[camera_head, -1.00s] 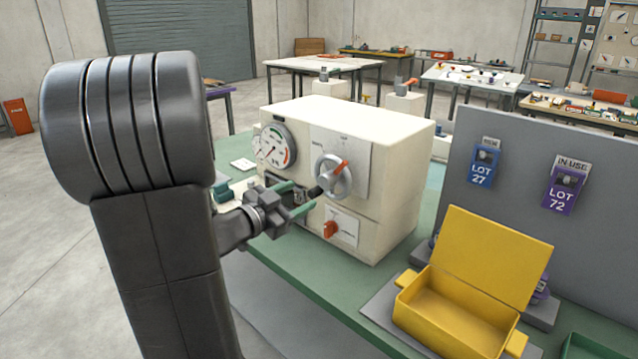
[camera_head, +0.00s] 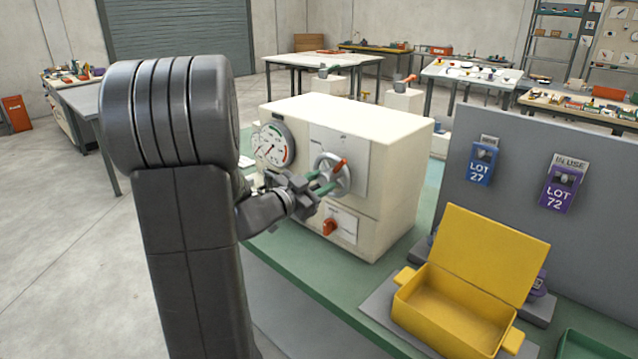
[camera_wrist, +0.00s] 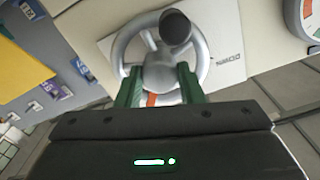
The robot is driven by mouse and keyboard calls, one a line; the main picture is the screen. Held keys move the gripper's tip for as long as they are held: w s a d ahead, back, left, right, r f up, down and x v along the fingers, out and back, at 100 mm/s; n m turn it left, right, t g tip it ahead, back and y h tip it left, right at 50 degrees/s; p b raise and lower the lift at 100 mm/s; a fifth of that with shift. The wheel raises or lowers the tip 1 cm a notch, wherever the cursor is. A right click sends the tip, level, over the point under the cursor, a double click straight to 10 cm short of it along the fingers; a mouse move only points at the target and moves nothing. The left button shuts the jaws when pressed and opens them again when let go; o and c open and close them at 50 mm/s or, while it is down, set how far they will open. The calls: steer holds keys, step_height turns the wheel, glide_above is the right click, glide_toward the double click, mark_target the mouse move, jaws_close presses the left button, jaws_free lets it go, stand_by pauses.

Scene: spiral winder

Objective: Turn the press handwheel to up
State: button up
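The press handwheel (camera_head: 331,172) is a silver wheel on the front of the cream press (camera_head: 385,205). An orange-red mark shows at its upper right in the head view. In the wrist view the handwheel (camera_wrist: 160,65) has a dark round knob (camera_wrist: 176,28) at the top and an orange strip (camera_wrist: 163,99) at the bottom. A printed label by it reads "DOWN" (camera_wrist: 229,58). My gripper (camera_head: 319,185) is at the wheel, its green fingers apart. In the wrist view my gripper (camera_wrist: 160,72) has one finger on each side of the orange strip. Contact cannot be told.
A round gauge (camera_head: 273,143) is left of the wheel and an orange-red knob (camera_head: 330,227) is below it. An open yellow box (camera_head: 450,315) stands at the right on the green bench (camera_head: 320,287). A grey panel (camera_head: 500,145) with lot tags rises behind the box.

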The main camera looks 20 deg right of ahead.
steer(key=c, duration=0.3)
steer(key=shift+r+n+p, duration=0.1)
steer(key=shift+n+p, duration=0.2)
steer(key=shift+p, duration=0.2)
steer(key=shift+r+n+p, duration=0.1)
steer(key=shift+n+p, duration=0.4)
steer(key=shift+p, duration=0.3)
steer(key=n+p, duration=0.3)
steer(key=p, duration=0.1)
steer(key=shift+n, duration=0.3)
steer(key=shift+f+n+p, duration=0.2)
steer(key=shift+n+p, duration=0.6)
steer(key=shift+n, duration=0.2)
steer(key=o, duration=1)
